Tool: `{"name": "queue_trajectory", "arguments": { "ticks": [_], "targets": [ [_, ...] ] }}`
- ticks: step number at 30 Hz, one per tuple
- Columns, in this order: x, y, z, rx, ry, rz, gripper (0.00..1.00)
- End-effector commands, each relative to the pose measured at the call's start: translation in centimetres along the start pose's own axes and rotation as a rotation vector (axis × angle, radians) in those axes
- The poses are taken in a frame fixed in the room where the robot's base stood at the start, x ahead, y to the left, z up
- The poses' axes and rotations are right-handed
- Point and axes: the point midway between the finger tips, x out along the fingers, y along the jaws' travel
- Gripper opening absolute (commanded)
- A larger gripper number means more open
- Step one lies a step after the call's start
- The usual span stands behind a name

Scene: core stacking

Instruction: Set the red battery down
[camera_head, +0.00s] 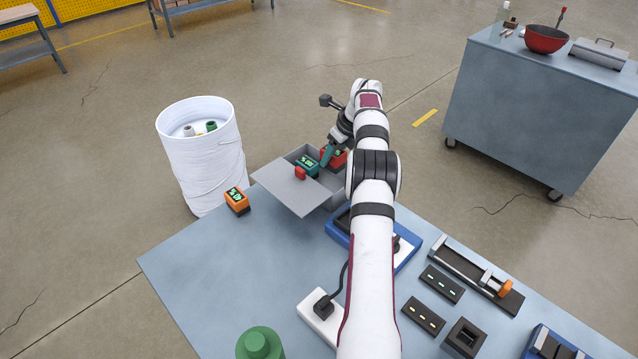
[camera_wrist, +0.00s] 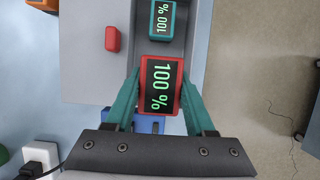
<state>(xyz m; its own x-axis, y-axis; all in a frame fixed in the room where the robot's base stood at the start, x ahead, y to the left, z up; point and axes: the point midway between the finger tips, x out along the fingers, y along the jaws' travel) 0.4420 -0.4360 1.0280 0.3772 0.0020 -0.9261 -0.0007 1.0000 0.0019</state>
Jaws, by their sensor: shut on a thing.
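My gripper (camera_head: 328,152) is shut on the red battery (camera_head: 338,158), one teal finger on each side of it. In the wrist view the battery (camera_wrist: 160,85) shows "100 %" between my fingertips (camera_wrist: 160,80). It is over or inside the open part of a grey box (camera_head: 339,190); I cannot tell whether it touches the bottom. A teal battery (camera_head: 307,166), also marked 100 %, sits in the box beyond the red one in the wrist view (camera_wrist: 162,20). A grey lid (camera_head: 285,186) with a red knob (camera_head: 300,173) covers part of the box.
An orange battery (camera_head: 237,201) stands on the table (camera_head: 215,270) left of the box. A white bucket (camera_head: 202,165) is behind it. A blue-based device (camera_head: 338,228) lies near the box, partly behind my arm. The table's left part is clear.

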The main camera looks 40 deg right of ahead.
Motion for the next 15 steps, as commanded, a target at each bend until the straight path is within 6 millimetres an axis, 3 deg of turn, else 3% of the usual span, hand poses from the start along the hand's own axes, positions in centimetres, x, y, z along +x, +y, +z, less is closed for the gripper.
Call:
{"name": "queue_trajectory", "arguments": {
  "ticks": [6, 15],
  "targets": [
    [4.6, 0.3, -1.4, 0.003, -0.001, 0.001, 0.0],
    [9.1, 0.2, -3.3, 0.002, -0.002, -0.001, 0.0]
  ]
}}
